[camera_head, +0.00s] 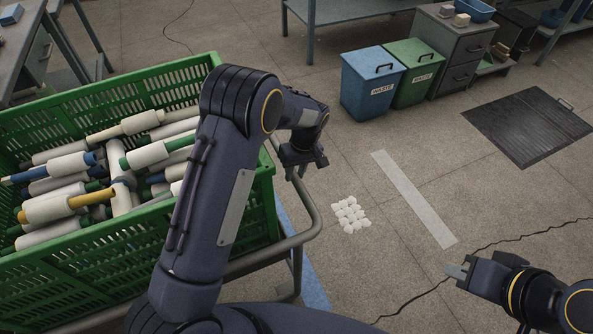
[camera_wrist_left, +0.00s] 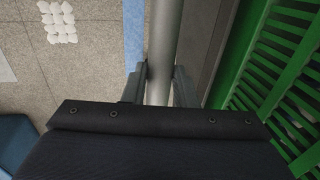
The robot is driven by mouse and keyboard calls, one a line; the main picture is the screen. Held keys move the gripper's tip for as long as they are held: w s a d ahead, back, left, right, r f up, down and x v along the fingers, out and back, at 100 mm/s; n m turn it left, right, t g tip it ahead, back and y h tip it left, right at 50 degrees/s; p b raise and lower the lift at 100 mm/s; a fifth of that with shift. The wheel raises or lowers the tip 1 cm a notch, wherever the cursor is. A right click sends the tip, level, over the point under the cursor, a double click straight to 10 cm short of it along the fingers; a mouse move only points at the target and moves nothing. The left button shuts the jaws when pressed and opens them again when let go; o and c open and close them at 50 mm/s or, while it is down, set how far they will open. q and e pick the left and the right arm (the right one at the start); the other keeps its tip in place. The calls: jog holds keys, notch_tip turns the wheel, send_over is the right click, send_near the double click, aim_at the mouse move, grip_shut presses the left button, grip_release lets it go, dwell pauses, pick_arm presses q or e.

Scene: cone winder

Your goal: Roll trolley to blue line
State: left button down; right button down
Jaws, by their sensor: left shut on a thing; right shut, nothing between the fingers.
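The trolley has a grey tube handle (camera_head: 311,222) and carries a green slatted crate (camera_head: 268,200) at the left of the head view. My left gripper (camera_head: 301,168) is shut on the trolley's handle; the wrist view shows the grey tube (camera_wrist_left: 164,40) between its fingers (camera_wrist_left: 160,82). The blue line (camera_head: 317,287) lies on the floor just right of the trolley's handle, partly hidden by it. The line also shows beside the tube in the left wrist view (camera_wrist_left: 134,35). My right gripper (camera_head: 457,270) is shut and empty above the floor at the lower right.
Several yarn cones and tubes (camera_head: 70,205) lie in the crate. White patches (camera_head: 350,214) and a pale strip (camera_head: 413,198) mark the floor. Blue (camera_head: 370,85) and green (camera_head: 413,75) waste bins, a cabinet (camera_head: 455,45) and a dark floor mat (camera_head: 528,125) stand beyond. The middle floor is clear.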

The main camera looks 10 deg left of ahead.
pick_arm(q)
jog(key=c, duration=1.2)
grip_release()
jog(key=shift+o, duration=0.2)
notch_tip(320, 180, up, 8)
jog(key=d+p, duration=0.1)
jog(key=shift+w+f, duration=0.2)
jog(key=shift+w, duration=0.25)
jog(key=shift+d, duration=0.1)
